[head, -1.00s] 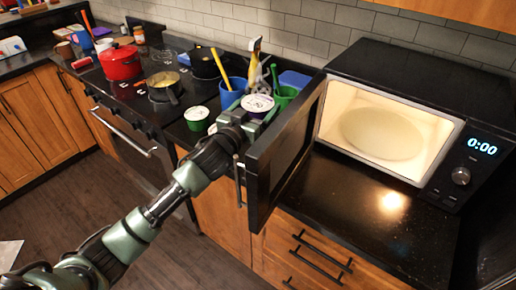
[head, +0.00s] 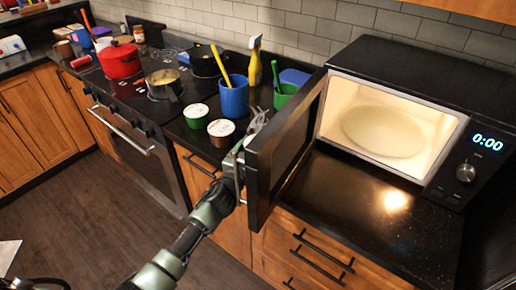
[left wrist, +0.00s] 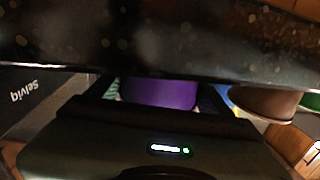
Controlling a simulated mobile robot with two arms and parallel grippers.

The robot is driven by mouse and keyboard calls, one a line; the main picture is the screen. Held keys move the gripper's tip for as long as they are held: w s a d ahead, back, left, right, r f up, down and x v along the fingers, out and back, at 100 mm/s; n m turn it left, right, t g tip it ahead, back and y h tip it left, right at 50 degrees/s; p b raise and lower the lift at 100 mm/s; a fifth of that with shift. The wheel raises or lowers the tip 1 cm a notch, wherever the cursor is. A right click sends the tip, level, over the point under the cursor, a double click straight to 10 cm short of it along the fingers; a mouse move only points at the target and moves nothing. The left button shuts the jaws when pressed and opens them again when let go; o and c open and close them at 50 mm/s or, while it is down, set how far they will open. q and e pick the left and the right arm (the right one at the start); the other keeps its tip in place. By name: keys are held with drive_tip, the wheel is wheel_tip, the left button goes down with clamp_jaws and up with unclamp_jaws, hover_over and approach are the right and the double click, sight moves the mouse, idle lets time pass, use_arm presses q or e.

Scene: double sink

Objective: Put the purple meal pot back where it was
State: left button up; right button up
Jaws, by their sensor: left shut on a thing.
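The purple meal pot (left wrist: 160,93) shows in the left wrist view as a purple band between my left fingers. Its upper and lower parts are hidden there. My left gripper (head: 256,122) is shut on the pot, just behind the open microwave door. In the head view the door hides the pot and part of the gripper. A green pot (head: 196,115) and a brown pot (head: 221,131), both with pale lids, stand on the counter left of the gripper. The brown pot also shows in the left wrist view (left wrist: 265,102). My right gripper is not in view.
The microwave (head: 420,110) stands open and empty; its door (head: 285,150) juts out beside my left arm. A blue cup (head: 234,97), a green cup (head: 285,95) and a yellow spray bottle (head: 255,65) stand behind. A red pot (head: 120,62) is on the stove.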

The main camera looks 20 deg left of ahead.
use_arm(q)
drive_tip(key=o, duration=2)
drive_tip(key=shift+c, duration=0.2)
drive_tip(key=s, duration=0.2)
drive_tip(key=s+a, duration=0.1)
drive_tip(key=s, duration=0.4)
drive_tip(key=shift+s+a+r+b, duration=0.15)
drive_tip(key=shift+s+b, duration=0.1)
drive_tip(key=shift+b, duration=0.15)
